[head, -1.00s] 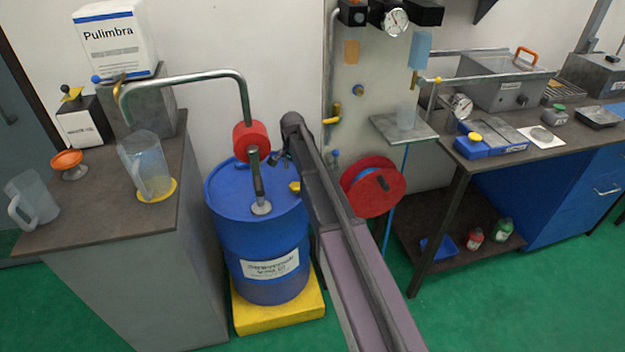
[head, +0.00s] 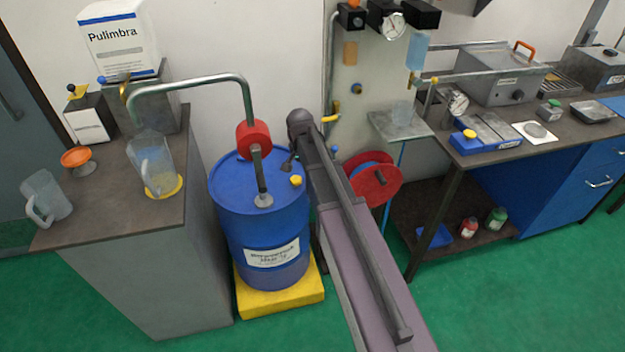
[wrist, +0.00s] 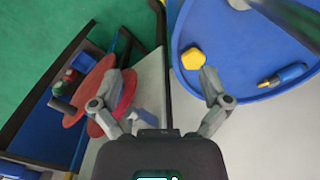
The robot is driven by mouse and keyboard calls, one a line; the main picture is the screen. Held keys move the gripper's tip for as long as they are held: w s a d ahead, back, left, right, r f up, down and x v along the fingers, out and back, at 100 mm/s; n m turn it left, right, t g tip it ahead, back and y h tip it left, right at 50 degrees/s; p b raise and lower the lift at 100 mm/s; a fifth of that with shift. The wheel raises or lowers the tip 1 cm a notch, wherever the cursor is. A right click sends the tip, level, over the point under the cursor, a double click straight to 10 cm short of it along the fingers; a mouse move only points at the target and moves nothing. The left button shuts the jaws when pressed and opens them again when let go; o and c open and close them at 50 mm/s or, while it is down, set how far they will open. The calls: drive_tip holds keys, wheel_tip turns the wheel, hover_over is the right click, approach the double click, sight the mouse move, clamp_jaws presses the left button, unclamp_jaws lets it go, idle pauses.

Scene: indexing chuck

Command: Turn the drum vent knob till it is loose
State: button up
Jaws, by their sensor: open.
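The blue drum (head: 228,180) stands upright against the wall. Its yellow vent knob (head: 296,181) sits on the lid near the right rim and is clear of my arm in the head view. In the wrist view the knob (wrist: 192,58) is on the blue lid (wrist: 225,70), just past the right fingertip and not between the fingers. My gripper (wrist: 163,72) is open and empty, fingers spread wide. In the head view my forearm mostly hides the gripper; only a small dark part shows left of the arm. Whether a finger touches the knob cannot be told.
A drum pump with a red collar (head: 253,139) and bent pipe rises from the lid, left of the knob. A red hose reel (head: 378,186) stands right of my arm. A grey counter (head: 110,215) stands left of the drum.

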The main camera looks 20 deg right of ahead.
drive_tip(key=s+r+n+p, duration=0.5)
drive_tip(key=s+r+p, duration=0.1)
drive_tip(key=s, duration=0.7)
drive_tip(key=shift+r, duration=0.35)
